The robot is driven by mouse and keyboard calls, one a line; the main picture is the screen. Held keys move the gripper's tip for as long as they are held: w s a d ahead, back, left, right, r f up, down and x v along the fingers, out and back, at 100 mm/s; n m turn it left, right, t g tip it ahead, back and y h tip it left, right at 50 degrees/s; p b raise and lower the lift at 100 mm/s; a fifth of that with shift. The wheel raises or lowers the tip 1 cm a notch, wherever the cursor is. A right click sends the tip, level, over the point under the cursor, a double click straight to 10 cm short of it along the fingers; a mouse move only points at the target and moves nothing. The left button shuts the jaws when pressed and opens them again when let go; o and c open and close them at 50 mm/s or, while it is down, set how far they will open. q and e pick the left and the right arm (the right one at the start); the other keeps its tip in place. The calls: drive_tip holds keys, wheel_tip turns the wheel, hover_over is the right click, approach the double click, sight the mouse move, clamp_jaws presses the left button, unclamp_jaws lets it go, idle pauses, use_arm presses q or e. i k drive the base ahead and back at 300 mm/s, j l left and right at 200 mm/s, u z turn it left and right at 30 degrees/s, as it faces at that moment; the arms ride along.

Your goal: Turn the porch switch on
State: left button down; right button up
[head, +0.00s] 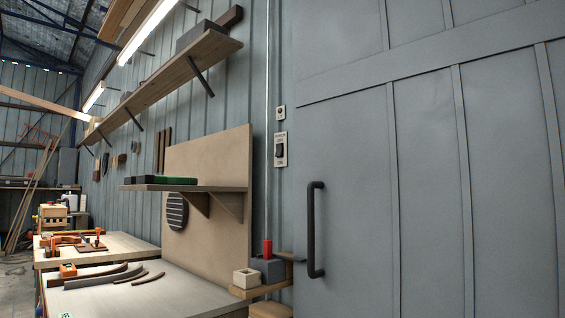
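A switch plate (275,161) with a dark rocker (280,151) is fixed to the grey wall, just left of the large grey door. Small lettering shows above and below the rocker, too small to read surely; I cannot tell which way the rocker is set. A smaller plate (280,113) with a dark round spot sits right above it. Neither of my grippers shows in the head view.
The grey door (430,200) with a dark vertical handle (313,230) fills the right. Below the switch, a small wooden shelf (240,292) holds a grey block (268,271), a red piece (267,247) and a pale box (246,279). A workbench (150,295) stands left.

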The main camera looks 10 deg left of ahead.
sight(279, 147)
drive_tip(key=i+j+z, duration=0.3)
drive_tip(key=i+j, duration=0.2)
drive_tip(key=j, duration=0.25)
drive_tip(key=i+j+z, duration=0.15)
drive_tip(key=j, duration=0.2)
drive_tip(key=i+j+z, duration=0.15)
drive_tip(key=j, duration=0.3)
drive_tip(key=i, duration=0.1)
